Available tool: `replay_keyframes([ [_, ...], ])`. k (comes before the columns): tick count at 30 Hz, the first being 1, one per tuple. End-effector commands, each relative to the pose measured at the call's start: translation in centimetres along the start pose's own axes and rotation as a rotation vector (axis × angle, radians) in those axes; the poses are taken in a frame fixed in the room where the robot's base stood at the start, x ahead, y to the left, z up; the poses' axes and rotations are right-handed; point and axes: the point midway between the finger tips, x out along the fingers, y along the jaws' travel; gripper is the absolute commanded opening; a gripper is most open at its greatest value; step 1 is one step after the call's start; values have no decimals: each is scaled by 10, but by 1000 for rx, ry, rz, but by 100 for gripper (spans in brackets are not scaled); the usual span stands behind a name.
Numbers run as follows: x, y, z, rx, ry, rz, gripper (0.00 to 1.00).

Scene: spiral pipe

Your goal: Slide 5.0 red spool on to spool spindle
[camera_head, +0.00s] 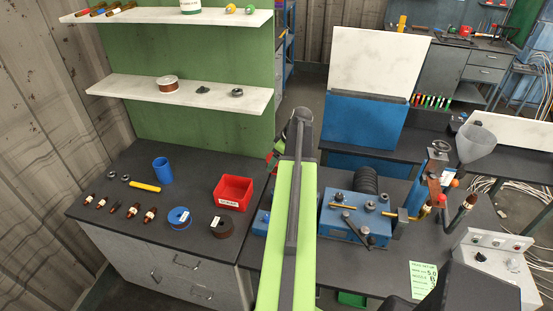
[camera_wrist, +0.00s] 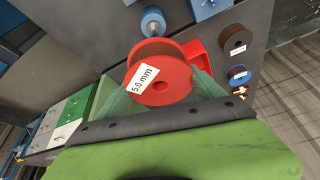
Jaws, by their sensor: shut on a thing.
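The red spool, labelled "5.0 mm" (camera_wrist: 158,92), is in my gripper (camera_wrist: 160,100) in the wrist view. The translucent green fingers close on it from both sides. A rounded pale blue and white piece (camera_wrist: 153,22), which looks like the spool spindle, stands just beyond the spool's far rim. I cannot tell whether the two touch, but the spool does not appear to be around it. In the head view my green arm hides most of the gripper, and only a bit of red shows beside it.
A red bin (camera_head: 232,192), a blue spool (camera_head: 179,217) and a brown spool (camera_head: 221,227) lie on the left bench, with a blue cup (camera_head: 162,169) behind. A blue machine (camera_head: 355,212) stands right of my arm. Shelves (camera_head: 180,90) hang above the left bench.

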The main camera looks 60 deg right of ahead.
Motion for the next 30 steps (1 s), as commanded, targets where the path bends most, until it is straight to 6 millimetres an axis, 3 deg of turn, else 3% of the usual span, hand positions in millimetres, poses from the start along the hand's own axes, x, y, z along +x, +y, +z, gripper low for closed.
replay_keyframes([
  [14,5,0,2,-8,2,-3,4],
  [30,51,-1,21,-9,2,-3,4],
])
